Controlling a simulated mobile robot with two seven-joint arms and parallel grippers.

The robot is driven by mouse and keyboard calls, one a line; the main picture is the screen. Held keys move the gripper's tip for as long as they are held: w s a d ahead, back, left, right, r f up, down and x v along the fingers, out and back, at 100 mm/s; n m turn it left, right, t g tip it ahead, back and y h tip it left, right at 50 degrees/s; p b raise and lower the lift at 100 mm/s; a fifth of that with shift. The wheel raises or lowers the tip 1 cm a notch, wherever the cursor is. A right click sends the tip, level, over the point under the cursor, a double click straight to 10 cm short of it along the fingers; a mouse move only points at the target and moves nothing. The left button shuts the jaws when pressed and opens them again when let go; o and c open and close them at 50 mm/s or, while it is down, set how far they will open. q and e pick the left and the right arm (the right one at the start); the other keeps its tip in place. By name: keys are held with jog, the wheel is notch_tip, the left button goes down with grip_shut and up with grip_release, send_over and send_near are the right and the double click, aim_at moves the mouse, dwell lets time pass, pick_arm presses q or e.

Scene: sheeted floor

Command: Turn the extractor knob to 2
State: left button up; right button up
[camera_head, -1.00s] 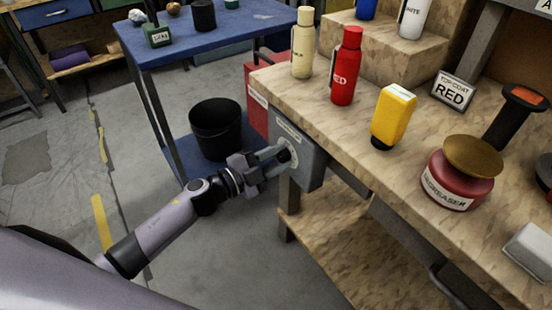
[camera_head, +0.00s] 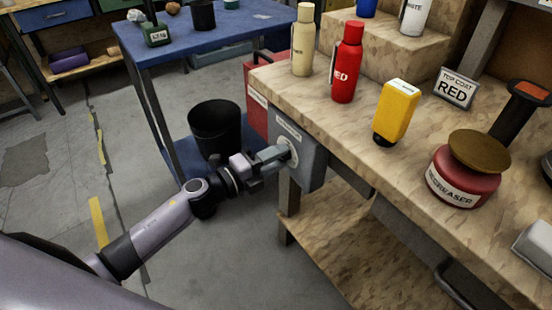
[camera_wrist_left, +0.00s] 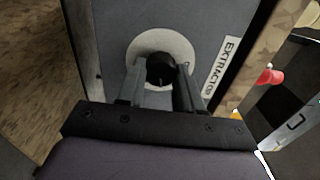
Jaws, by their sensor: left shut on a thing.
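The extractor box (camera_head: 309,160) is a grey panel fixed to the end of the workbench, below its top. In the left wrist view its face (camera_wrist_left: 208,28) carries a label reading "EXTRACTOR" (camera_wrist_left: 221,66) and a pale round dial (camera_wrist_left: 141,47). The black knob (camera_wrist_left: 160,70) sits at the dial's middle. My left gripper (camera_head: 284,152) reaches the knob from the left; in the left wrist view its two fingers (camera_wrist_left: 160,84) are closed on the knob's sides. The dial's numbers and the knob's pointer setting cannot be read. My right gripper is not in view.
The workbench (camera_head: 350,128) holds a cream bottle (camera_head: 302,45), a red bottle (camera_head: 347,65), a yellow container (camera_head: 396,112) and a degreaser tin (camera_head: 462,182). A red box (camera_head: 258,100) is beside the extractor box. A black bin (camera_head: 214,128) stands behind my left arm.

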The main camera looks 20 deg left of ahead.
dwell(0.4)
pick_arm(q)
jog(key=o, duration=1)
jog(key=shift+o, duration=0.2)
jog(key=v, duration=0.7)
jog(key=shift+s+a, duration=0.1)
jog(key=shift+s, duration=0.1)
